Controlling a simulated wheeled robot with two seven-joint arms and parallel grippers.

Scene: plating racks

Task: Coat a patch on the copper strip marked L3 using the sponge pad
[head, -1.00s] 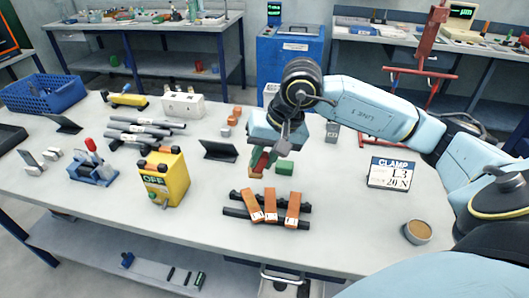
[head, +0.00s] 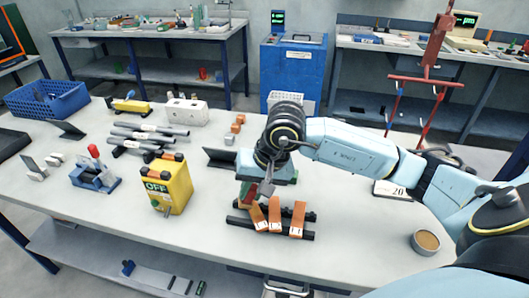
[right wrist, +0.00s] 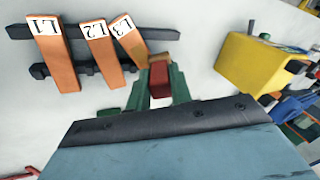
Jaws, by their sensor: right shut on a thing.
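Three copper strips lie across two dark rails at the front of the table. The right wrist view reads L1 (right wrist: 56,58), L2 (right wrist: 106,54) and L3 (right wrist: 130,40). L3 is the tilted strip, leftmost in the head view (head: 257,216). My right gripper (right wrist: 160,84) has green fingers shut on the sponge pad, a red block (right wrist: 159,81) with a tan face (right wrist: 160,58). The pad is right beside the L3 strip in the right wrist view; I cannot tell whether they touch. In the head view my right gripper (head: 251,192) is just above the strips' left end. My left gripper is not in view.
A yellow box marked OFF (head: 178,192) stands left of the strips. A card showing 20 (head: 390,189) is partly behind my right arm. A round tan-filled cup (head: 427,242) stands at the right. Grey rods (head: 150,133) lie at the back left. The front table edge is clear.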

